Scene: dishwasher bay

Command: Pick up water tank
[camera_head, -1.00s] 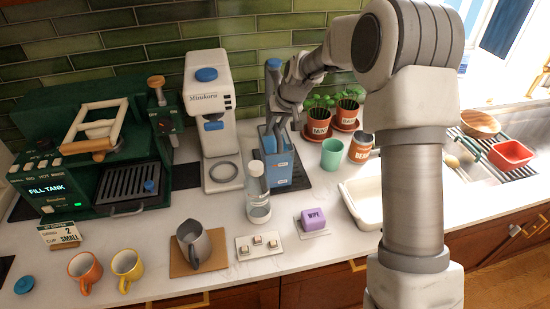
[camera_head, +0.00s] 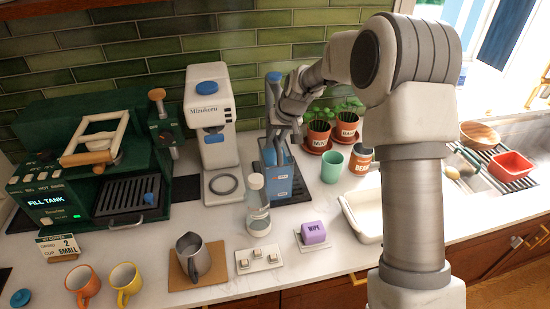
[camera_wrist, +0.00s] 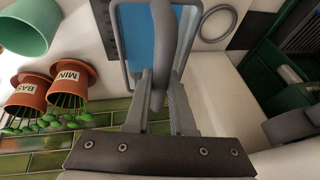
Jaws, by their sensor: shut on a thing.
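The water tank (camera_head: 281,184) is a blue, upright, open-topped container with pale marks on its front. It stands on a dark mat behind the clear bottle in the head view. My gripper (camera_head: 283,143) reaches down to it from above. In the wrist view the tank (camera_wrist: 135,38) shows a blue inside and a grey rim. My gripper (camera_wrist: 160,85) is shut on the grey handle at the tank's top, with a finger on each side. The bottle hides part of the tank's lower left. I see no clear gap under the tank.
A clear bottle (camera_head: 257,205) stands close in front. The white grinder (camera_head: 210,110) is at left, beside the green coffee machine (camera_head: 70,170). Potted herbs (camera_head: 318,137) and a green cup (camera_head: 331,166) are at right. A purple wipe block (camera_head: 314,232) sits in front.

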